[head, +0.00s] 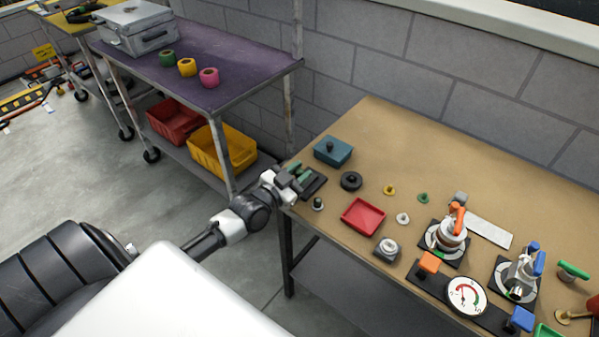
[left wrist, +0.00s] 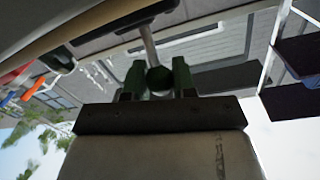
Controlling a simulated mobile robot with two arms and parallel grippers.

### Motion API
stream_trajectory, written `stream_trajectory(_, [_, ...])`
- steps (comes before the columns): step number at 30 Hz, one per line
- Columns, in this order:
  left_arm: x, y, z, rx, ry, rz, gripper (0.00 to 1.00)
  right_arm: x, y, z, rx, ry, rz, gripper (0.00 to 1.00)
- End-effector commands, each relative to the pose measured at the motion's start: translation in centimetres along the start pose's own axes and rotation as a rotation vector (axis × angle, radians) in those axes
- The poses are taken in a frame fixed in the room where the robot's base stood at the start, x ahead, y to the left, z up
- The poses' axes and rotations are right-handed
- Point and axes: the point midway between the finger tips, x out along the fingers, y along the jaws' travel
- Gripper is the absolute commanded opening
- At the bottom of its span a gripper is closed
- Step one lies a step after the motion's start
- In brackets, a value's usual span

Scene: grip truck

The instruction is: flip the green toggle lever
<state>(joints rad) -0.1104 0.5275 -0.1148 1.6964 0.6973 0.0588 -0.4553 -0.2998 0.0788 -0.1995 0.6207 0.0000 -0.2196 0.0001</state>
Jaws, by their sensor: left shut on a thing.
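The green toggle lever shows in the left wrist view as a round dark green knob (left wrist: 160,79) on a pale metal stem (left wrist: 148,42). My left gripper (left wrist: 158,84) has a dark green finger on each side of the knob and is shut on it. In the head view my left gripper (head: 294,176) is at the left edge of the tan workbench (head: 400,135), over a black base plate (head: 314,187). There the gripper hides most of the lever. My right gripper is not in view.
Clamps, a gauge (head: 466,296) and colored blocks stand farther right. A purple-topped cart (head: 220,75) stands behind left.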

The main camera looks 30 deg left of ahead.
Motion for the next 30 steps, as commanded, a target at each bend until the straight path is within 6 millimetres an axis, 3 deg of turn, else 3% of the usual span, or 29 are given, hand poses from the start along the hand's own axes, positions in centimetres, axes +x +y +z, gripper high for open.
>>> stream_trajectory(8, [0.3,-0.2,-0.7,-0.005,-0.050,0.013,0.00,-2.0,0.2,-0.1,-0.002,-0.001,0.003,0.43])
stream_trajectory(21, [2.5,-0.7,-1.9,-0.026,-0.364,0.097,0.00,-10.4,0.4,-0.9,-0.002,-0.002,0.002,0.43])
stream_trajectory(30, [4.4,-0.8,-1.3,-0.045,-0.635,0.170,0.00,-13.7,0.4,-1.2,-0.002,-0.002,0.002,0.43])
